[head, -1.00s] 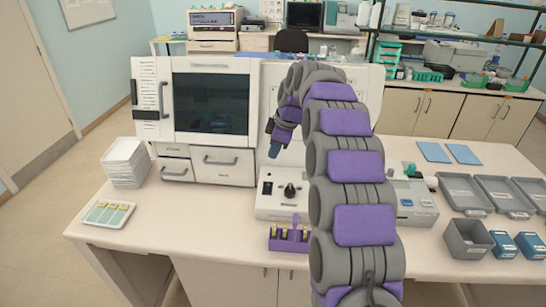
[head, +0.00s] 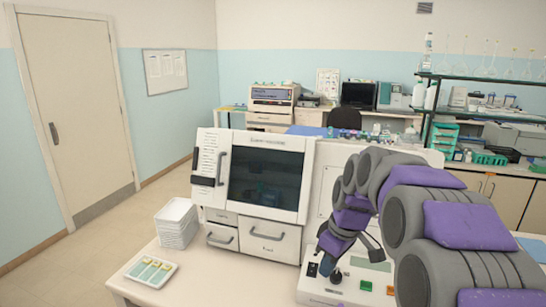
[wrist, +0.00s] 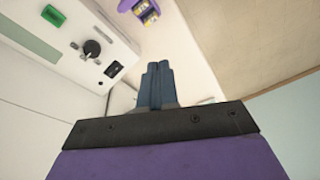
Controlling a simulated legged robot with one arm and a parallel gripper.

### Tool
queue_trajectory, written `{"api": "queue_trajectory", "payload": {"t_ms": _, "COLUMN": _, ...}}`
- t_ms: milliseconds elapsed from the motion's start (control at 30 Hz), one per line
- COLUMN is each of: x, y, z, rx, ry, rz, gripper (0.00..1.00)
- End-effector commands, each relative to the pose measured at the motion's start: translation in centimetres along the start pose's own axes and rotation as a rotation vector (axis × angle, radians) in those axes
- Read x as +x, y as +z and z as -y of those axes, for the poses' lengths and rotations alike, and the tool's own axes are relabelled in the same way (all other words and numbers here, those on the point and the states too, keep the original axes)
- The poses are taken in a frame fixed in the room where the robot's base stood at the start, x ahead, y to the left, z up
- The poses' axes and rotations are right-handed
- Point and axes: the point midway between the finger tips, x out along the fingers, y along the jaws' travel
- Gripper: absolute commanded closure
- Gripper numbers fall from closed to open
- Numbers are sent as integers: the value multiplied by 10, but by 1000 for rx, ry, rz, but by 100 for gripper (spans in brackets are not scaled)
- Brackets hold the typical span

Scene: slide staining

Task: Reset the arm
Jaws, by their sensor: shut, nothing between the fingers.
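My arm (head: 440,220), grey with purple pads, fills the right side of the head view and arches over the bench. My gripper (head: 327,264) points down in front of the white staining machine, near a small white device with a black knob. In the wrist view my gripper (wrist: 158,72) shows its blue fingers pressed together, with nothing between them. Below it in that view lies the pale bench top. The fingertips look clear of the objects around them.
The white machine (head: 212,213) with a dark window stands behind. The knobbed device (wrist: 75,40) is close by the gripper. A purple rack (wrist: 140,6) is at the wrist view's top. A slide tray (head: 150,272) and stacked white trays (head: 177,224) stand at left.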

Motion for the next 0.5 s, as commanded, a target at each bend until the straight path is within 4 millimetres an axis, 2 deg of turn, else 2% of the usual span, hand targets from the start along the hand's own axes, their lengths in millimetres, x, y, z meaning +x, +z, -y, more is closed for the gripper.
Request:
{"api": "queue_trajectory", "payload": {"t_ms": 33, "x": -2, "y": 13, "z": 16, "rx": 39, "ry": -6, "rz": 16, "gripper": 100}}
{"api": "queue_trajectory", "payload": {"t_ms": 200, "x": -1, "y": 54, "z": 67, "rx": 193, "ry": -9, "rz": 75, "gripper": 100}}
{"api": "queue_trajectory", "payload": {"t_ms": 367, "x": 5, "y": 97, "z": 112, "rx": 340, "ry": -1, "rz": 131, "gripper": 100}}
{"api": "queue_trajectory", "payload": {"t_ms": 500, "x": 13, "y": 140, "z": 151, "rx": 471, "ry": 13, "rz": 183, "gripper": 100}}
